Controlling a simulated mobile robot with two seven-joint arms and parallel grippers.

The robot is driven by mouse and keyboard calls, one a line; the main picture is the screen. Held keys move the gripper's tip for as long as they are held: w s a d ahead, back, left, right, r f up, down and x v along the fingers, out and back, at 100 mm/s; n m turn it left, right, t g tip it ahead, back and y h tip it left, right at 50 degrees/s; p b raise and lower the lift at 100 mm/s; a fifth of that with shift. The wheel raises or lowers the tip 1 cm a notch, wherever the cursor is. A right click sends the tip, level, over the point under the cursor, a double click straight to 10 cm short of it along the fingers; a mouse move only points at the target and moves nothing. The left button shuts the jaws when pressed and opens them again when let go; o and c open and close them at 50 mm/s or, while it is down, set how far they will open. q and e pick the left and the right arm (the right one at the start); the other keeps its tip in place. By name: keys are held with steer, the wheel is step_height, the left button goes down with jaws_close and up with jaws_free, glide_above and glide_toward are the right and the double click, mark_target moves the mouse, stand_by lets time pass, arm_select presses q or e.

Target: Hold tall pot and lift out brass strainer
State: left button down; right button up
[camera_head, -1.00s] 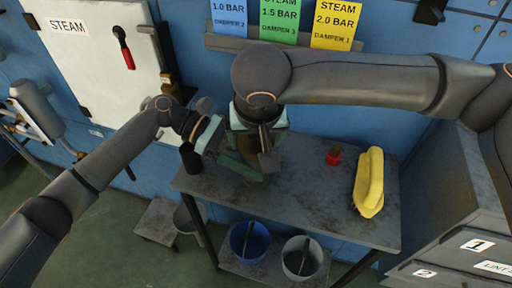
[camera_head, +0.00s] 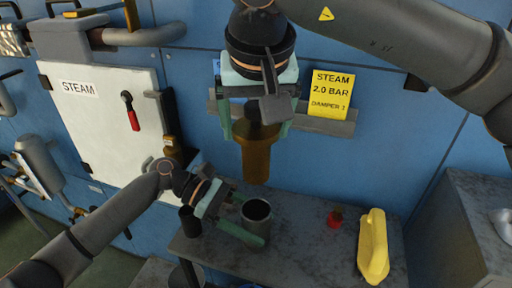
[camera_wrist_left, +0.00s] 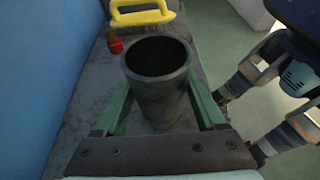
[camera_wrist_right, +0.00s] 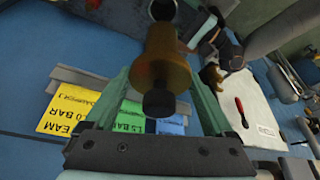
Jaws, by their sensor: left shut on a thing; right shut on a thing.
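The tall pot (camera_head: 257,212) is a dark grey open cylinder standing upright on the bench. My left gripper (camera_head: 246,222) is shut around its sides; in the left wrist view the pot (camera_wrist_left: 158,90) sits between the two green fingers and its inside looks dark and empty. The brass strainer (camera_head: 257,163) is a brown-gold cylinder with a dark knob on top. My right gripper (camera_head: 256,128) is shut on its upper part and holds it upright, clear above the pot. In the right wrist view the strainer (camera_wrist_right: 168,68) hangs between the fingers, with the pot's round mouth (camera_wrist_right: 162,9) beyond it.
Behind is a blue wall with a ledge and a yellow sign (camera_head: 331,93). Bench between pot and red object is clear.

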stand_by(0.3)
arm_select(q)
jaws_free()
